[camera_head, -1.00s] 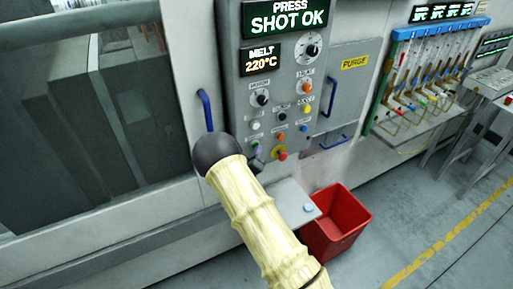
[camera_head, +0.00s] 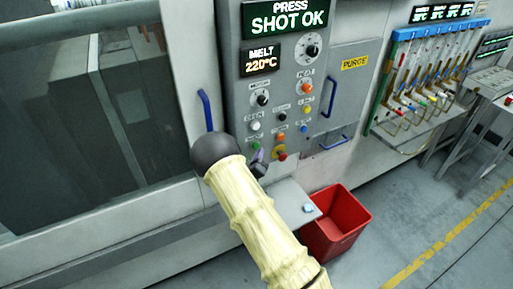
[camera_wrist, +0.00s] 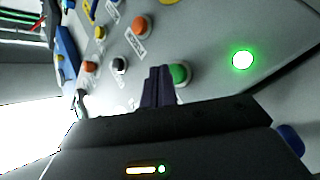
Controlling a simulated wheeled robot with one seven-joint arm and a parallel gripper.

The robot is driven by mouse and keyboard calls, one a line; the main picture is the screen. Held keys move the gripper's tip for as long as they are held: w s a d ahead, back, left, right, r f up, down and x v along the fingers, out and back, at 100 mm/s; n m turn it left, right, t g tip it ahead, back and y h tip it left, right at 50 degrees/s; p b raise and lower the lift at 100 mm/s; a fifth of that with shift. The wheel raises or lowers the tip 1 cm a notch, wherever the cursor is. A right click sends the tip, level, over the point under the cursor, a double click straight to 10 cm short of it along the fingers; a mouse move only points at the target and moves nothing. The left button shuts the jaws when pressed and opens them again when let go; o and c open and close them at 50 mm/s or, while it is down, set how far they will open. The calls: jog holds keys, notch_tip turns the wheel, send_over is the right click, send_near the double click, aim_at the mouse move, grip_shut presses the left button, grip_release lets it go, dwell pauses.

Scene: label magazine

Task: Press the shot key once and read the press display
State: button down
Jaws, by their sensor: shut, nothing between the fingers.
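The press display (camera_head: 290,17) at the top of the grey control panel reads "PRESS SHOT OK" in green-white letters. Several round keys sit below it, among them a green key (camera_head: 255,147) low on the left; their small labels are too blurred for me to tell which is the shot key. My gripper (camera_head: 258,158) is shut and empty in front of the lower panel, close to the green key. In the wrist view my fingertips (camera_wrist: 157,72) overlap the left side of the green key (camera_wrist: 180,73); I cannot tell whether they touch it.
The melt display (camera_head: 261,60) reads 220°C. A blue handle (camera_head: 205,108) stands left of the panel. A ledge (camera_head: 288,200) and a red bin (camera_head: 337,222) lie below. Floor is free at right.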

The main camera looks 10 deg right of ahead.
jog(key=s, duration=0.1)
jog(key=s+d, duration=0.1)
jog(key=s, duration=0.2)
jog(key=shift+s+d, duration=0.25)
jog(key=shift+s, duration=0.15)
dwell(0.7)
jog(key=s+r+m+g+y, duration=0.1)
jog(key=s+r+g+y, duration=0.2)
jog(key=s, duration=0.6)
jog(key=s+r+m+g+y, duration=0.1)
jog(key=s+r+g+y, duration=0.2)
jog(key=s+g, duration=0.3)
jog(key=s+r+m+g+y, duration=0.2)
jog(key=s+r+g, duration=0.2)
jog(key=s, duration=0.8)
jog(key=shift+s+d+r+g+y, duration=0.15)
jog(key=shift+d+r+g+y, duration=0.1)
jog(key=shift+g+y, duration=0.2)
